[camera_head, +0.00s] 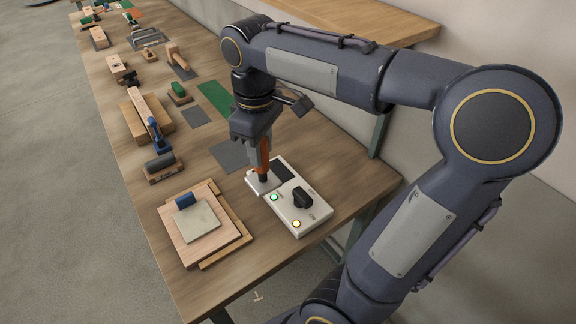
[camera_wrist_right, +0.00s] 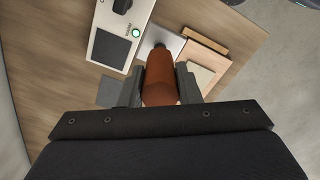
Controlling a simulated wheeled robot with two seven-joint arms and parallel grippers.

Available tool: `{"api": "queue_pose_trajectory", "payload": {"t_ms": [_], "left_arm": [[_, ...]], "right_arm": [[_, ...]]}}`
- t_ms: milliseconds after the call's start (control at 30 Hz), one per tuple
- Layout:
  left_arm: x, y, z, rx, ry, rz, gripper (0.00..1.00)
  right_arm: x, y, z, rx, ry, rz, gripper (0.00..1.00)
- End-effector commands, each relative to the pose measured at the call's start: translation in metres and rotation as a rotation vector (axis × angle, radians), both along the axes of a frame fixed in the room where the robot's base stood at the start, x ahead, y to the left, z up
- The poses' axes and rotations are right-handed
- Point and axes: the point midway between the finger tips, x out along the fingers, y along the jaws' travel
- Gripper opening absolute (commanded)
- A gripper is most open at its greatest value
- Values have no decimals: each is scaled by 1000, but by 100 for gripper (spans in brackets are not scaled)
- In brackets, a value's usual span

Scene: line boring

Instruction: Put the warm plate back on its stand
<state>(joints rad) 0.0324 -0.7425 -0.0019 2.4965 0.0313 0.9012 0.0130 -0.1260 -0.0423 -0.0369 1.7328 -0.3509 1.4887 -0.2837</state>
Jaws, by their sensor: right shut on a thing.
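My right gripper (camera_head: 258,140) is shut on the orange-brown handle (camera_head: 264,158) of a tool, which stands nearly upright with a dark collar at its lower end. The handle also shows in the right wrist view (camera_wrist_right: 160,80), between the two fingers (camera_wrist_right: 160,88). Below the collar is a pale grey metal plate (camera_head: 261,184), at the left end of a white control box (camera_head: 300,215). I cannot tell whether the plate touches the surface under it. The box has a black knob, a dark pad, a green light and an amber light. My left gripper is not in view.
A wooden board (camera_head: 220,243) with a pale square sheet (camera_head: 197,222) and a blue block lies left of the box. A roller (camera_head: 161,165), wooden blocks and grey mats line the bench (camera_head: 195,288). A wall shelf (camera_head: 370,22) is at the upper right.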

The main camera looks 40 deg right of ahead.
Motion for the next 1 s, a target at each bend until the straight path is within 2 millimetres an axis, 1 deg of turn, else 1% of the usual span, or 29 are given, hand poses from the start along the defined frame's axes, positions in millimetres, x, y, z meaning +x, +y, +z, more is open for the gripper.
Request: {"api": "queue_pose_trajectory", "payload": {"t_ms": [67, 133, 267, 467, 500, 600, 700, 933, 1000], "left_arm": [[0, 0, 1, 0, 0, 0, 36], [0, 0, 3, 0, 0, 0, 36], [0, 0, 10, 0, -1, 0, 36], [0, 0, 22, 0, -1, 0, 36], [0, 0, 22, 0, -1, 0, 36], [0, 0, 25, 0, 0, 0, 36], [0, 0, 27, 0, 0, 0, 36], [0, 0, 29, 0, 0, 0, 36], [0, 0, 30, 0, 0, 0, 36]], "right_arm": [[1, -4, 1, 0, 0, 4, 0], [7, -11, -2, 0, 3, 3, 0], [27, -32, -15, -1, 6, 1, 0], [62, -68, -37, 0, 5, 0, 0], [67, -72, -47, -1, 6, 2, 0], [77, -83, -65, -1, 5, 3, 0], [84, -90, -79, 0, 3, 4, 0], [94, -99, -94, 0, 1, 4, 0], [96, -101, -105, 0, 3, 4, 0]]}}
